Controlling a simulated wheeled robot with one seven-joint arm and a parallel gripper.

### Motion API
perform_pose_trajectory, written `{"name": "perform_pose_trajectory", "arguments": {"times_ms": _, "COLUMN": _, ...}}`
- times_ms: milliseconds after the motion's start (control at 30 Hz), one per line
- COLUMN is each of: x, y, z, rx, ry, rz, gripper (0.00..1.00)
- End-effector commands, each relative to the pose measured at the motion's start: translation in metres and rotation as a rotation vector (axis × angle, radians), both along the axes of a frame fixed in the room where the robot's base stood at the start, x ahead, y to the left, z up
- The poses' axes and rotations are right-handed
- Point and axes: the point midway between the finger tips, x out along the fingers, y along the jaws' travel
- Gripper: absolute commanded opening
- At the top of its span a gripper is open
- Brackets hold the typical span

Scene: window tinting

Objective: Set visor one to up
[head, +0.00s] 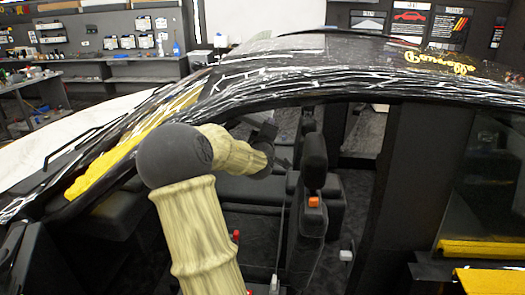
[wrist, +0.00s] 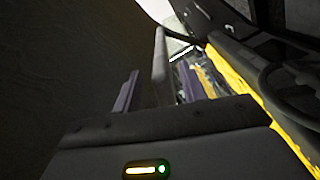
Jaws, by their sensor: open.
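In the head view my arm reaches through the car's side opening, and my gripper is a small dark shape (head: 262,128) inside the cabin, partly hidden by the arm. In the wrist view my gripper (wrist: 159,68) is open, with its two purplish fingers apart. A narrow grey upright panel (wrist: 160,62), which looks like a visor, shows between and beyond the fingers. I cannot tell whether the fingers touch it, or its exact angle. No visor can be made out in the head view.
The black car roof (head: 330,75) with white streaks arches over my arm. A front seat (head: 312,185) stands to the right of the gripper. A steering wheel (wrist: 285,75) and yellow trim (wrist: 240,92) lie right in the wrist view. A dark surface (wrist: 65,70) fills its left.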

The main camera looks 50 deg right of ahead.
Motion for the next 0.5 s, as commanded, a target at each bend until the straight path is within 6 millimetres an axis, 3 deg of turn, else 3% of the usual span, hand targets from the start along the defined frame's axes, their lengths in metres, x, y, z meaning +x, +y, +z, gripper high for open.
{"name": "perform_pose_trajectory", "arguments": {"times_ms": 500, "x": -0.046, "y": 0.079, "z": -0.001, "rx": 0.003, "ry": -0.002, "rz": 0.004, "gripper": 0.42}}
